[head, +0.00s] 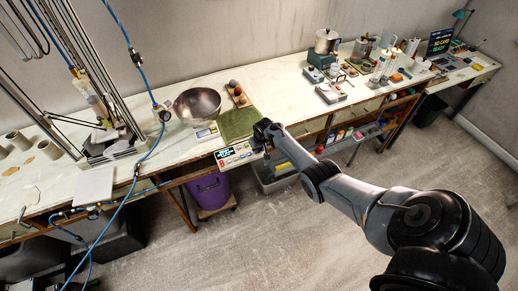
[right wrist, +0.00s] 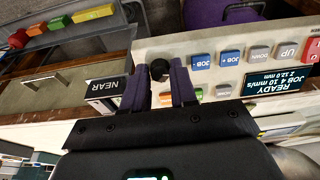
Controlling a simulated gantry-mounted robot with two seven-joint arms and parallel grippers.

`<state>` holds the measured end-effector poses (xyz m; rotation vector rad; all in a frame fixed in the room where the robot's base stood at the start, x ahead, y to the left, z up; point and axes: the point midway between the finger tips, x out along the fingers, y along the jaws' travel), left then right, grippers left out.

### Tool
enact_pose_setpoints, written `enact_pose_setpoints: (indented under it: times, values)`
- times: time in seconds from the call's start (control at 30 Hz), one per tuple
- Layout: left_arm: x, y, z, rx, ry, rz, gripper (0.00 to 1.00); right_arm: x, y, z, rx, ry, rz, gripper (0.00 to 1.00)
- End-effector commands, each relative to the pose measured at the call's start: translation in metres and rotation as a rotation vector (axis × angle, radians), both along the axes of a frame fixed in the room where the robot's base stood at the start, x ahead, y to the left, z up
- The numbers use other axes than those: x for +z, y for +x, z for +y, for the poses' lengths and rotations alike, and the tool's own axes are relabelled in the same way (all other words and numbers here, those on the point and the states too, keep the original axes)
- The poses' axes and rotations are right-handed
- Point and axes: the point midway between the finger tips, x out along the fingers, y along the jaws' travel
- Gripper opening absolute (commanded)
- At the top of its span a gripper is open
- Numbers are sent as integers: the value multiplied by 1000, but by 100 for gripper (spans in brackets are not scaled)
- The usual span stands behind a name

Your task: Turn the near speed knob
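The control panel (head: 236,155) sits at the front edge of the bench in the head view, with a lit display and a row of buttons. In the right wrist view it appears upside down, with a dark display (right wrist: 285,82) reading READY, JOB 4, 10 mm/s. The black near speed knob (right wrist: 159,70) is beside the NEAR label (right wrist: 105,88). My right gripper (right wrist: 160,80) has its two purple fingers on either side of the knob, seemingly closed against it. In the head view, my right gripper (head: 265,145) is at the panel's right end. My left gripper is not in view.
A green mat (head: 237,124) and a metal bowl (head: 197,104) lie behind the panel. A delta frame (head: 100,100) with blue hoses stands at left. A purple bin (head: 208,190) is below the bench. Colored blocks (right wrist: 60,23) show in the right wrist view.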

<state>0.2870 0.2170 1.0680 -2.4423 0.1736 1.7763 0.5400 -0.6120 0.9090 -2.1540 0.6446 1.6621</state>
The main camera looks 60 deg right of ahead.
Motion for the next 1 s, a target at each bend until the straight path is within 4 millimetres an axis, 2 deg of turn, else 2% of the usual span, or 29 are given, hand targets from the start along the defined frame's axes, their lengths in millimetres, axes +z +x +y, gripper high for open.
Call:
enact_pose_setpoints:
  times: [0.03,0.13,0.53,0.67,1.0]
  values:
    - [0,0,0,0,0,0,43,0,0,0,0,1,1,36]
    - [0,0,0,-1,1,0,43,0,0,0,0,1,1,49]
    - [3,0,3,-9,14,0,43,6,-1,1,-1,2,0,49]
    - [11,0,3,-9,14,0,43,18,-3,2,-1,0,-2,49]
    - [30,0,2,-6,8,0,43,67,-14,10,0,0,-2,49]
